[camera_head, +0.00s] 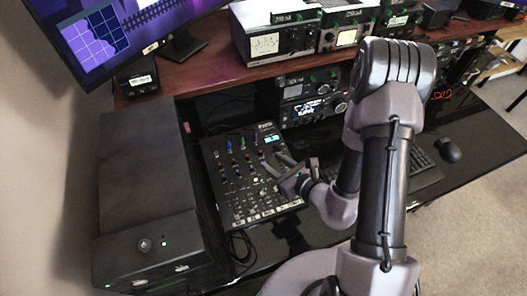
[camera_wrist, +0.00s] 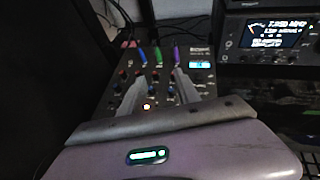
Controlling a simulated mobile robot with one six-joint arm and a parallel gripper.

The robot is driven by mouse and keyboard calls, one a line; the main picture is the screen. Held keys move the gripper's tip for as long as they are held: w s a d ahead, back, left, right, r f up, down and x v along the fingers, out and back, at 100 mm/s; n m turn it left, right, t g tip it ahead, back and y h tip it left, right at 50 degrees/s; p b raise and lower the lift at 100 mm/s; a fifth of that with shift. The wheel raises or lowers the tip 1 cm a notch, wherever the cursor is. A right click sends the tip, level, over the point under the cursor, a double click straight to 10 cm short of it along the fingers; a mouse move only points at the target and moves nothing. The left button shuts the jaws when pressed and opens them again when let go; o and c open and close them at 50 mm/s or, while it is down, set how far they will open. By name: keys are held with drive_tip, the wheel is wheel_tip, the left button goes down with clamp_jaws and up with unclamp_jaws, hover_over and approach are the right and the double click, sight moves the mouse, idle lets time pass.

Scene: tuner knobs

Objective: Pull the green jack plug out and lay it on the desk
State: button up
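In the head view my gripper (camera_head: 271,163) hangs over the right part of the mixer (camera_head: 228,192), nearer than the row of plugs. The fingers hide part of the mixer's knobs.
A pink plug (camera_wrist: 127,44), a blue plug (camera_wrist: 157,55) and a purple plug (camera_wrist: 176,55) stand close by. A large black box (camera_head: 150,190) is left of the mixer. A radio with a lit display (camera_head: 312,108) stands behind right. A keyboard and mouse (camera_head: 448,149) are to the right.

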sight(243, 142)
drive_tip(key=b+x, duration=0.5)
drive_tip(key=x, duration=1.1)
drive_tip(key=shift+a+r+b, duration=0.1)
drive_tip(key=shift+a+b, duration=0.15)
drive_tip(key=shift+b, duration=0.05)
clamp_jaws()
